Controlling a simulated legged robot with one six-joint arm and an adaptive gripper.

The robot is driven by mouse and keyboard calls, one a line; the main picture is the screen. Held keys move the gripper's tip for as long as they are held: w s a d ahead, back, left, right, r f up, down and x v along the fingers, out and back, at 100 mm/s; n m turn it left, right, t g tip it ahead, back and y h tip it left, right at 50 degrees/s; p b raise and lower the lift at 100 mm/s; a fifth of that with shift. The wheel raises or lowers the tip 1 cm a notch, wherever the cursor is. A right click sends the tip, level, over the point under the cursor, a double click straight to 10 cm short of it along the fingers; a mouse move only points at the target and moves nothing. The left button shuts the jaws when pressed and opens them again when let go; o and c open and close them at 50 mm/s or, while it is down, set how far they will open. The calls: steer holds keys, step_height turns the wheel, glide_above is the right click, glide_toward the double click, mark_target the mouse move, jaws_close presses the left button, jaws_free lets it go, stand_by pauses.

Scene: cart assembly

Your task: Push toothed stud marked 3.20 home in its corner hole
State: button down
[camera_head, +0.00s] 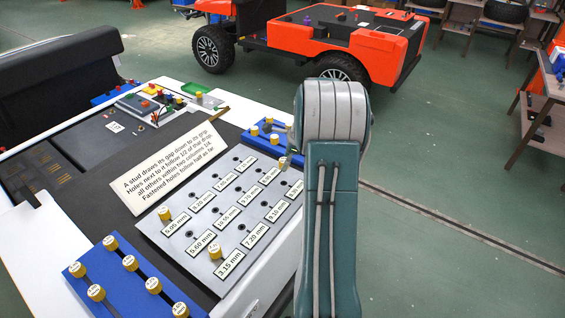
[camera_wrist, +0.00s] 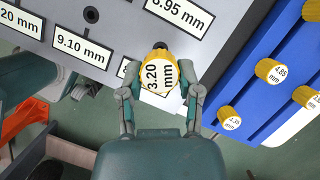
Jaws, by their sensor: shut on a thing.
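The yellow toothed stud (camera_wrist: 158,76) with a white cap marked 3.20 mm is between the two fingers of my gripper (camera_wrist: 160,91) in the wrist view. My gripper is shut on it. The stud is over the corner area of the grey plate (camera_wrist: 48,42), by the plate's edge. A dark round spot shows just above the stud's rim. The stud covers part of a label, and I cannot tell how deep it sits.
Blue racks hold more yellow studs, one at front left (camera_head: 138,283) and one behind the plate (camera_head: 252,136). A sign (camera_head: 168,165) lies beyond the plate. An orange cart (camera_head: 335,40) stands behind.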

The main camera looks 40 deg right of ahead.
stand_by(0.4)
glide_above(282, 185)
steer(key=d, duration=0.2)
steer(key=shift+s+a+f, duration=0.1)
steer(key=shift+a+f, duration=0.05)
steer(key=shift+f, duration=0.95)
steer(key=shift+a+f, duration=0.1)
steer(key=shift+f, duration=0.95)
steer(key=shift+a+f, duration=0.1)
steer(key=shift+f, duration=1.3)
steer(key=shift+c, duration=1)
jaws_free()
steer(key=v, duration=1.2)
steer(key=shift+f, duration=0.1)
